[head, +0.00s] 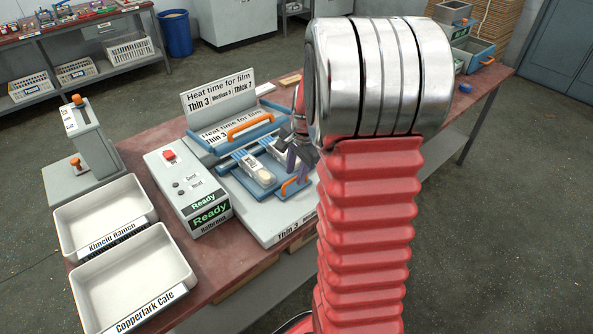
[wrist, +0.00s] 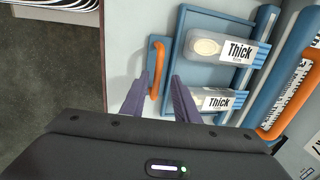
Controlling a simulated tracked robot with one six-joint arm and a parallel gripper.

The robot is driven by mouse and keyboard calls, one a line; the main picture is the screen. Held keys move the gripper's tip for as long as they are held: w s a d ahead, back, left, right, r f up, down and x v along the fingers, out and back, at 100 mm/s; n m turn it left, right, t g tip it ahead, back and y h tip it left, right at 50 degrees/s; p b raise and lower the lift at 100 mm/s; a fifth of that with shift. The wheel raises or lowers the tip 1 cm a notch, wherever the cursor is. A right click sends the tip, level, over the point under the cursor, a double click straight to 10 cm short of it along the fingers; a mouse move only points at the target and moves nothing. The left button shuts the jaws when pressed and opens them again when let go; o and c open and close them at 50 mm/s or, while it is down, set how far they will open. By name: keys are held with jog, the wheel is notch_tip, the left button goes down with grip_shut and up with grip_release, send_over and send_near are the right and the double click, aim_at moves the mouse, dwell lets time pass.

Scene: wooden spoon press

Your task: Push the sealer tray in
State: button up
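The sealer tray (head: 262,192) is blue and pulled out at the front of the sealer. It carries two clear packs with "Thick" labels, seen in the wrist view (wrist: 228,50); the upper one shows a wooden spoon end. The tray's orange handle (head: 290,187) is on its front edge. In the wrist view the handle (wrist: 157,67) shows between the fingertips of my gripper (wrist: 159,80). The fingers are apart on either side of it in the picture; I cannot tell whether they touch it. In the head view my arm partly hides my gripper (head: 298,152).
The sealer lid (head: 225,130) with an orange handle stands behind the tray. The control box (head: 187,185) reading "Ready" is left of it. Two white bins (head: 105,215) sit further left on the red bench. A film-time sign (head: 218,92) stands at the back.

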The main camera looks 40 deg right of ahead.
notch_tip(320, 180, up, 13)
jog(key=s, duration=0.2)
jog(key=shift+s+r, duration=0.2)
jog(key=shift+s, duration=0.1)
dwell(0.7)
jog(key=s+a+r+n+t, duration=0.1)
jog(key=s+a+n, duration=0.4)
jog(key=a, duration=0.3)
jog(key=s+a+r+n+t, duration=0.1)
jog(key=s+a+n, duration=0.3)
jog(key=a, duration=0.5)
jog(key=s+a+n+t, duration=0.1)
jog(key=s+a+n, duration=0.4)
jog(key=a+n, duration=0.3)
jog(key=shift+s+a+r+n, duration=0.3)
jog(key=shift+a+r, duration=0.1)
jog(key=shift+a, duration=0.35)
jog(key=shift+d, duration=0.1)
